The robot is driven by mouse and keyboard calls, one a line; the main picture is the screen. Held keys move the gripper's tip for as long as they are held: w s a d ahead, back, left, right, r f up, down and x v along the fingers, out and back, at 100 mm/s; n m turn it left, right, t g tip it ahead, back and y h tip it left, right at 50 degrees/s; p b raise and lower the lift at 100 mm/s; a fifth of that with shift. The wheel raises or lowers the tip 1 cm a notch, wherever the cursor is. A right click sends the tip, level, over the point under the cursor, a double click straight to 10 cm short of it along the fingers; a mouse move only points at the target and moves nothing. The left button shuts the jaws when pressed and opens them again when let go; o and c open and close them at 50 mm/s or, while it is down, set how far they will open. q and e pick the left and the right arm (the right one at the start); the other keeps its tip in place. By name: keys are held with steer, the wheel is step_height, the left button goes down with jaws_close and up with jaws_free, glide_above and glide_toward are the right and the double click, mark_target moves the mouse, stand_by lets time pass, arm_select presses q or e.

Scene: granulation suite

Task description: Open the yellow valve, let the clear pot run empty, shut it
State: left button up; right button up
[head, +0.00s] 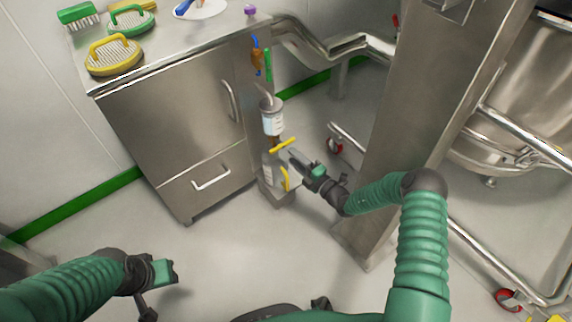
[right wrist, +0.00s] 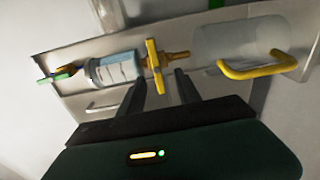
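The clear pot (head: 273,119), with a pale label, is mounted upright by the steel cabinet; it shows sideways in the right wrist view (right wrist: 114,70). The yellow valve (head: 283,146) is under it, its handle crosswise to the pipe; the right wrist view shows it (right wrist: 153,66) beside a brass outlet (right wrist: 178,57). A clear jug (head: 268,174) with a yellow handle is below the valve. My right gripper (head: 293,160) is open, its fingers (right wrist: 162,85) apart and empty, tips just short of the valve. My left gripper (head: 160,286) is low at left, away from everything; its fingers are unclear.
The cabinet (head: 170,110) carries green and yellow brushes (head: 114,56) on top. Orange and green fittings (head: 257,61) hang at its side. A steel column (head: 410,120) stands right of my right gripper, with a large steel vessel (head: 525,100) beyond. The floor in front is clear.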

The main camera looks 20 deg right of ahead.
mark_target(283, 147)
steer(key=shift+w+a+r+h+b, duration=0.15)
steer(key=shift+w+a+b, duration=0.15)
steer(key=shift+w+a, duration=0.2)
steer(key=shift+w+a+r+h+b, duration=0.15)
steer(key=shift+w+a+b, duration=0.1)
steer(key=shift+w+a, duration=0.2)
steer(key=shift+b+x, duration=0.6)
steer(key=shift+x, duration=0.25)
steer(key=w, duration=0.1)
steer(key=w+b, duration=0.2)
steer(key=shift+w+d+f+m, duration=0.15)
steer(key=shift+d+f+m, duration=0.15)
steer(key=shift+f+m, duration=0.1)
steer(key=shift+w+r, duration=0.1)
steer(key=shift+r, duration=0.05)
steer(key=shift+a+r, duration=0.2)
steer(key=shift+a, duration=0.3)
steer(key=shift+c, duration=0.9)
steer(key=shift+d+f, duration=0.1)
steer(key=shift+d, duration=0.1)
jaws_close()
arm_select(q)
steer(key=f, duration=0.1)
steer(key=a+f, duration=0.1)
steer(key=f, duration=0.3)
steer(key=shift+s+a, duration=0.15)
steer(key=shift+a, duration=0.25)
